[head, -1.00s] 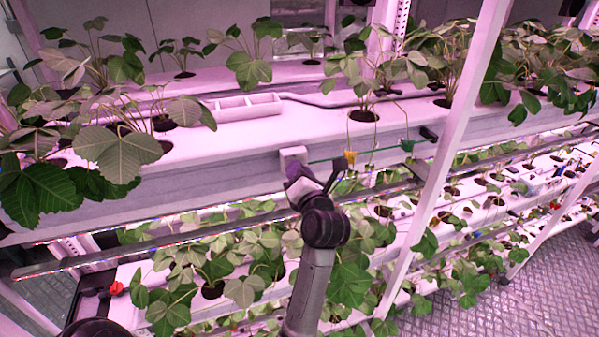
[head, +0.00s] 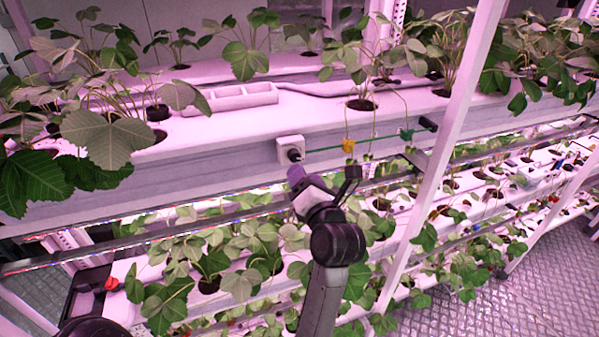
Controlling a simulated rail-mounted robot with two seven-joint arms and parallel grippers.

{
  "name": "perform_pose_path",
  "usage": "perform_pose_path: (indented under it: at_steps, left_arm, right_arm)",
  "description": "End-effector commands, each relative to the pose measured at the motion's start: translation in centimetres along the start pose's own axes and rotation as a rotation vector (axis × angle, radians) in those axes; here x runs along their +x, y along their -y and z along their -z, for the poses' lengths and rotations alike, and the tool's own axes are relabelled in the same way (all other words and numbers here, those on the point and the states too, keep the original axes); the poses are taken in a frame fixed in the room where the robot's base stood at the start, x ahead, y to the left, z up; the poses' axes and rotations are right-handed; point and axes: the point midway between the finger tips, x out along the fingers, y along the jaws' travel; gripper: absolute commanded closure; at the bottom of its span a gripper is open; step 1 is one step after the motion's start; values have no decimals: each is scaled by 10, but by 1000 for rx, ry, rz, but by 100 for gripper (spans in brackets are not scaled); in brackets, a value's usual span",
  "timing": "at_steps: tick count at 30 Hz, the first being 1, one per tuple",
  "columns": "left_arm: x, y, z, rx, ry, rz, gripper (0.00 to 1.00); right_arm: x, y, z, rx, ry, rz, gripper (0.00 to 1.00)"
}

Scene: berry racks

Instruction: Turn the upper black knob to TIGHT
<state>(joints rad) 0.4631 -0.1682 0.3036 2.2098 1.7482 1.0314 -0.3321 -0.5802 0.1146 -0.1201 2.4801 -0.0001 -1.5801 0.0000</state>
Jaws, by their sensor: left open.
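The upper black knob (head: 295,155) sits on the front of a small white box (head: 286,143) on the upper trough's front face. A green line (head: 378,142) runs right from the box. My left gripper (head: 325,180) is open, just below and right of the knob, apart from it in the picture. One finger looks purple-lit, the other dark. Nothing shows between the fingers. I cannot read any marking by the knob. My right gripper is not in view.
A yellow clip (head: 348,146) and a green clip (head: 406,135) hang on the line, with plant stems close by. A white slanted post (head: 440,150) stands to the right. Leafy plants crowd both levels.

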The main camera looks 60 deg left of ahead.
Motion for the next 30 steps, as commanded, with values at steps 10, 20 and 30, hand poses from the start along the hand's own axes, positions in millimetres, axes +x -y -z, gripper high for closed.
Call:
perform_pose_path:
  at_steps: [10, 20, 30]
  left_arm:
    - [-49, 2, 1, 0, 0, 1, 45]
    - [-59, 0, 0, 1, 0, -1, 45]
    - [-59, 0, 0, 1, 0, -1, 45]
  right_arm:
    - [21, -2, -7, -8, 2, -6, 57]
    - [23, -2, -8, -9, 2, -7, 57]
    - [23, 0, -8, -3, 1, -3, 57]
